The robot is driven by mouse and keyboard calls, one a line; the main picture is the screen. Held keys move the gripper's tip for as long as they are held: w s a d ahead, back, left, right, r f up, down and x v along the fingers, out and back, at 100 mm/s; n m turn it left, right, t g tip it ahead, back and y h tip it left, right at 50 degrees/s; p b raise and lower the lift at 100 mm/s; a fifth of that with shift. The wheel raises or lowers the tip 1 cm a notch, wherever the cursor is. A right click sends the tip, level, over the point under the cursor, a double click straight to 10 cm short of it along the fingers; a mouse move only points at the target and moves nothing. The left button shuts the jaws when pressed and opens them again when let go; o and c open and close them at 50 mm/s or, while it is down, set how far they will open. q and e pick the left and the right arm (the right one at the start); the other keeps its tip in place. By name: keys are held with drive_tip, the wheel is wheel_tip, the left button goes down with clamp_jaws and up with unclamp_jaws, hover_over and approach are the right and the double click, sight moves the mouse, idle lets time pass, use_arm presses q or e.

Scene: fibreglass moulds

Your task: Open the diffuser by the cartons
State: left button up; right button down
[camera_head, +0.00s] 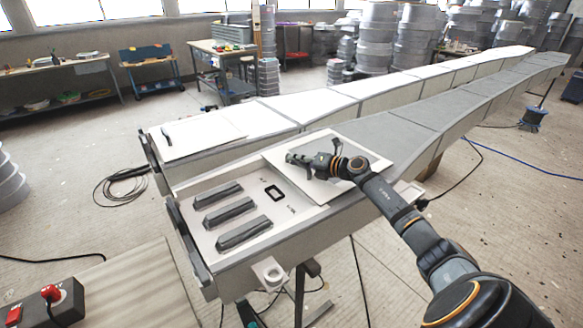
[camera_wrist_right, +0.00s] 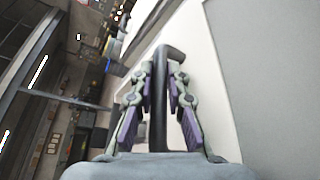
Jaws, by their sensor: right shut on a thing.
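My right gripper (camera_head: 296,158) is shut on the dark bar handle (camera_wrist_right: 158,105) of a white flat lid (camera_head: 276,150). In the head view the gripper and arm cover most of the handle. The lid sits askew over the near grey long mould (camera_head: 240,262), which I take for the diffuser. The mould's left end is uncovered and its shallow inside (camera_head: 290,222) shows. Three grey bars (camera_head: 242,232) and a black square ring (camera_head: 275,193) lie in it. I cannot make out cartons clearly. My left gripper is not in view.
A second long mould beside it has a white lid (camera_head: 205,145) with a dark handle (camera_head: 167,134). A box with a red button (camera_head: 52,292) is at lower left. Cables (camera_head: 122,188) lie on the floor. Benches (camera_head: 60,68) and stacked grey drums (camera_head: 375,35) stand behind.

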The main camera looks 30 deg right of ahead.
drive_tip(key=shift+d, duration=0.2)
drive_tip(key=c, duration=1.6)
unclamp_jaws()
drive_tip(key=v, duration=0.7)
drive_tip(key=shift+s, duration=0.2)
